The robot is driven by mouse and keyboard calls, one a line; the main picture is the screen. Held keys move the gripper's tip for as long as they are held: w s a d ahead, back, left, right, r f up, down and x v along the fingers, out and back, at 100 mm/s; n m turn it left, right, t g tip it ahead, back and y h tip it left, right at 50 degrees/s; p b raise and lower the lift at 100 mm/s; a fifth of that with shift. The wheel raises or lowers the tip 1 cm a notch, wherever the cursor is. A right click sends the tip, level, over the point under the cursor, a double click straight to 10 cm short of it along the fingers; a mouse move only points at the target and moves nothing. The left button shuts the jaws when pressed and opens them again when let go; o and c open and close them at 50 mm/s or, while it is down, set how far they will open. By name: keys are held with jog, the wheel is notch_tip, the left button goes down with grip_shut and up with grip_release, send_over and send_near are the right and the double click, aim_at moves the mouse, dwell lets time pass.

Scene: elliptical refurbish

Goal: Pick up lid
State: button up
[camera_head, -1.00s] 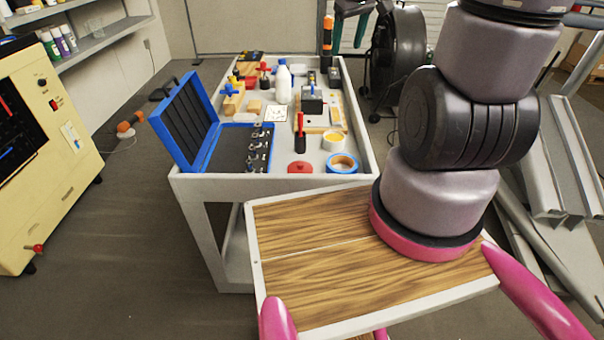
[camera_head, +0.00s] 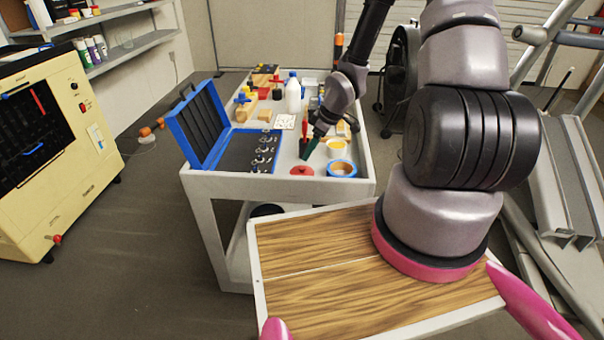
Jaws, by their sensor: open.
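A small round red lid (camera_head: 301,170) lies flat near the front edge of the grey cart top (camera_head: 240,187), left of a blue tape roll. My gripper (camera_head: 311,147) hangs over the cart just above and slightly right of the lid, its dark and green fingers pointing down. It is open and looks empty. It seems apart from the lid, though the exact height gap is hard to tell.
An open blue case (camera_head: 203,124) with metal sockets stands left of the lid. The blue tape roll (camera_head: 341,168) and a yellow-and-white roll (camera_head: 338,148) sit close on the right. A white bottle (camera_head: 293,93) and several tools crowd the back.

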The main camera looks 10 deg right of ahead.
aim_at(303, 167)
jog(key=x, duration=0.7)
jog(key=shift+d+f, duration=0.3)
jog(key=shift+f, duration=0.2)
jog(key=shift+c, duration=0.3)
grip_shut()
